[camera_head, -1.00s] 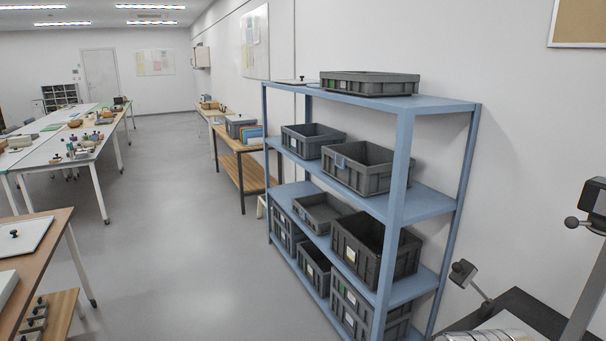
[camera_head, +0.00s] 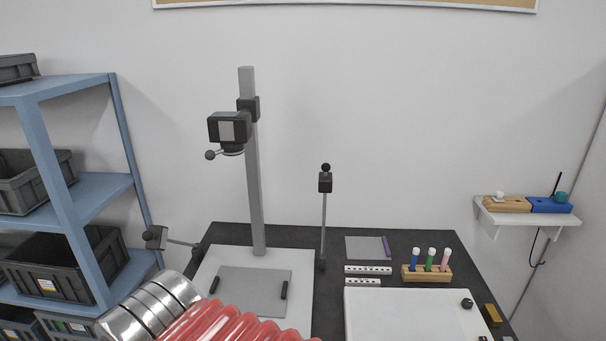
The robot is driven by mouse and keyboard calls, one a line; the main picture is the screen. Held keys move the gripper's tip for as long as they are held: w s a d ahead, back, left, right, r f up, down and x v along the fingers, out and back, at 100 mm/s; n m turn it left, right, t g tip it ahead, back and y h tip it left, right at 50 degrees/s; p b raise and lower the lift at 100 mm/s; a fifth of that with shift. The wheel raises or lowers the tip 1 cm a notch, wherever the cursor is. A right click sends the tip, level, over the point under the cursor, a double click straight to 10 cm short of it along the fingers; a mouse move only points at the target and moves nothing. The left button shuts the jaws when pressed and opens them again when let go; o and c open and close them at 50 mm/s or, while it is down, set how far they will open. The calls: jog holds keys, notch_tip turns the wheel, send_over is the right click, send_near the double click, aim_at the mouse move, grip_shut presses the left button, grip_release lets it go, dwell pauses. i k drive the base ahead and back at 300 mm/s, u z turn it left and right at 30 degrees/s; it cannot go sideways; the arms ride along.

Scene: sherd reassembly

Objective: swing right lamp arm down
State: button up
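The right lamp arm (camera_head: 323,225) is a thin grey rod standing upright on the dark bench, right of the camera stand. Its dark lamp head (camera_head: 325,183) sits at the top with a black ball knob (camera_head: 326,168) above it. The left lamp head (camera_head: 155,237) is low at the left of the bench, on a short arm that is nearly level. My gripper is not in view.
The copy stand column (camera_head: 252,170) carries a dark camera (camera_head: 229,128) over a white base with a grey plate (camera_head: 252,291). A white board (camera_head: 400,315), a wooden holder with coloured bottles (camera_head: 427,274) and scale bars lie to the right. Blue shelving (camera_head: 70,200) stands left.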

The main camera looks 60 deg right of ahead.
aim_at(324, 181)
jog(key=z, duration=0.3)
jog(key=k, duration=0.4)
